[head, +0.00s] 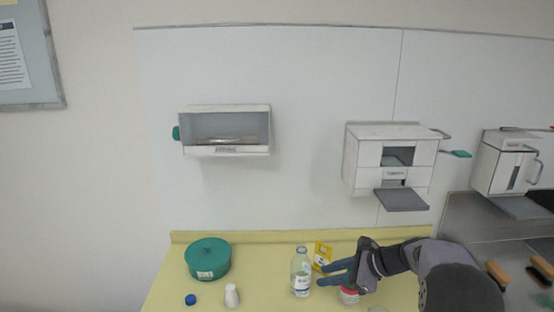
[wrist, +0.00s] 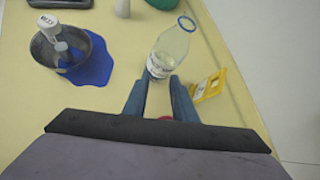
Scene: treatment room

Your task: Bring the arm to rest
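My gripper (head: 325,275) is low over the yellow counter (head: 265,248) at the right of the head view. Its two blue fingers stand apart, and I see nothing held between them. They also show in the wrist view (wrist: 158,95). A clear bottle (head: 300,275) with a label stands upright just beyond the fingertips, and it also shows in the wrist view (wrist: 172,50). A red-topped container (head: 349,296) is below the gripper, partly hidden by it. My arm reaches in from the lower right.
A yellow box (head: 322,254) stands close behind the fingers. A green round tin (head: 208,258), a white bottle-like object (head: 231,295) and a blue cap (head: 190,299) are left. The wrist view shows a metal bowl (wrist: 42,52) by a blue patch (wrist: 95,68). Dispensers (head: 365,158) hang above.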

